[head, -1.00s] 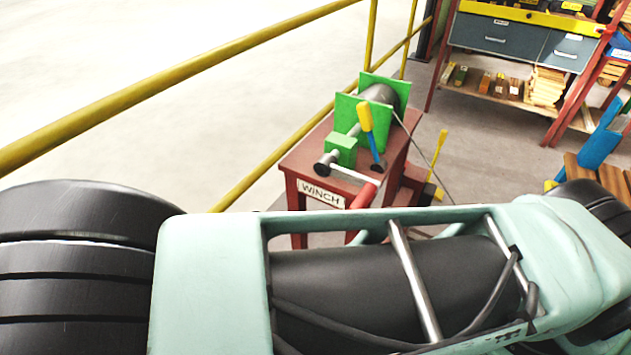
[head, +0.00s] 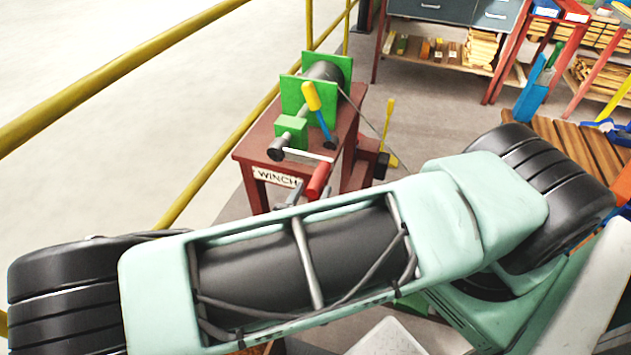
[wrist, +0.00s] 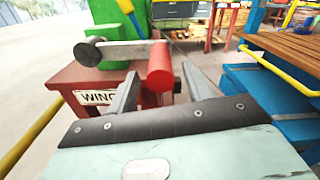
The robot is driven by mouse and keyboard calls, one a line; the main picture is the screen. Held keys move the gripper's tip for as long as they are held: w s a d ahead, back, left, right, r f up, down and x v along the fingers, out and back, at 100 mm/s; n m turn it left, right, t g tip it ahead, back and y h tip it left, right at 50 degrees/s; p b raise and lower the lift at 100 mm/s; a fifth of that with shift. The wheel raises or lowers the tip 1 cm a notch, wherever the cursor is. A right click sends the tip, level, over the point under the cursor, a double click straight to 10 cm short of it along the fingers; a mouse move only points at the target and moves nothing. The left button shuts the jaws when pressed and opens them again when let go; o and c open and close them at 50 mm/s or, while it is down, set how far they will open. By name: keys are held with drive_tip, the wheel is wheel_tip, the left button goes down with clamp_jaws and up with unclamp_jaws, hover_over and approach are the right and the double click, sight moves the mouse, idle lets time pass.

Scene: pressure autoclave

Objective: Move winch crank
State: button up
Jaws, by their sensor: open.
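The winch stands on a dark red table with a "WINCH" label, beyond my arm in the head view. Its crank is a grey metal arm (head: 306,154) with a red cylindrical handle (head: 318,181). The red handle also shows large in the wrist view (wrist: 160,66). My gripper (wrist: 158,92) is open, with one grey finger on each side of the handle in that view. I cannot tell whether either finger touches it. In the head view my arm hides most of the gripper.
A green winch frame (head: 293,96) holds the drum, with a yellow-and-blue lever (head: 314,100) beside it. A yellow railing (head: 120,72) runs along the left. A wooden-slatted table (head: 575,150) and shelves stand to the right and back.

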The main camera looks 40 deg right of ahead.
sight(316, 185)
drive_tip(key=shift+x, duration=1.55)
clamp_jaws()
drive_tip(key=shift+a+f+m, duration=0.1)
drive_tip(key=shift+f+m, duration=0.7)
drive_tip(key=shift+f, duration=0.3)
drive_tip(key=w+a+f+m+b, duration=0.7)
drive_tip(key=w+f+m+b, duration=0.2)
drive_tip(key=m, duration=0.7)
drive_tip(key=shift+w+f, duration=0.85)
drive_tip(key=shift+f, duration=0.1)
